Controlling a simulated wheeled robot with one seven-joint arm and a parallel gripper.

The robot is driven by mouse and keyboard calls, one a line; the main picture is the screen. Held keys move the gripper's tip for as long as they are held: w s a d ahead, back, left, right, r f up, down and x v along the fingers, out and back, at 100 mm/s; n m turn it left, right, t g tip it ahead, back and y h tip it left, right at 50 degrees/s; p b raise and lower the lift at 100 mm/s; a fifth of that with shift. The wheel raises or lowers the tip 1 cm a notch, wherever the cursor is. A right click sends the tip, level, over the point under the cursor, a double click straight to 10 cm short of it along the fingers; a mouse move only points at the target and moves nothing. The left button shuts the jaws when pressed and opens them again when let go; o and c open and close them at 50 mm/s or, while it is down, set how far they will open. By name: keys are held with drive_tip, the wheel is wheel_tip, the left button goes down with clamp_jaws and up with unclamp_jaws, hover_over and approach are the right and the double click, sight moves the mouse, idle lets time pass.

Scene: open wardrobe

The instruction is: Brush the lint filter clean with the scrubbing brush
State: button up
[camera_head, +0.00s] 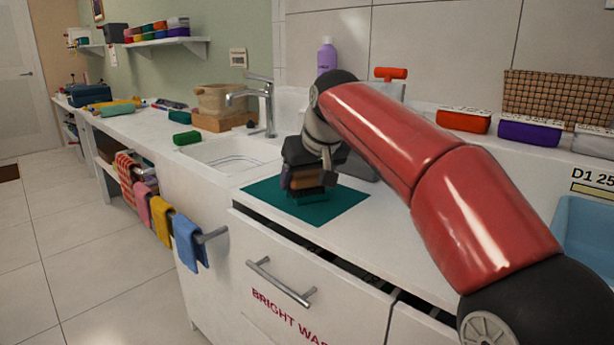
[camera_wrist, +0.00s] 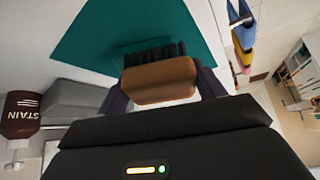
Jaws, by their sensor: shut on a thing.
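My gripper (camera_head: 305,182) is shut on the scrubbing brush (camera_head: 303,180), over the dark green mat (camera_head: 262,190) on the counter. In the wrist view the brush (camera_wrist: 160,82) shows a brown wooden body between the two fingers and dark bristles toward the mat (camera_wrist: 95,38). A flat green piece lies on the mat under the bristles, and it shows faintly in the wrist view (camera_wrist: 140,44). It may be the lint filter; I cannot tell. Whether the bristles touch it is also unclear.
A sink with a tap (camera_head: 268,105) is left of the mat. A green block (camera_head: 187,138) lies by the sink. A bottle marked STAIN (camera_wrist: 20,115) stands near the mat. Cloths (camera_head: 187,240) hang on a rail.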

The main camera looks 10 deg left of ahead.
sight(324, 191)
drive_tip(key=shift+w+d, duration=0.55)
drive_tip(key=shift+d, duration=0.25)
drive_tip(key=shift+w+d, duration=0.55)
drive_tip(key=shift+d, duration=0.2)
drive_tip(key=shift+s+d+r, duration=0.1)
drive_tip(key=shift+s+r, duration=0.1)
drive_tip(key=shift+r, duration=1.05)
drive_tip(key=shift+s+d+r, duration=0.1)
drive_tip(key=shift+s+r, duration=0.1)
drive_tip(key=shift+r, duration=1.05)
drive_tip(key=shift+s+d+r, duration=0.1)
drive_tip(key=shift+r, duration=0.4)
drive_tip(key=shift+d, duration=0.1)
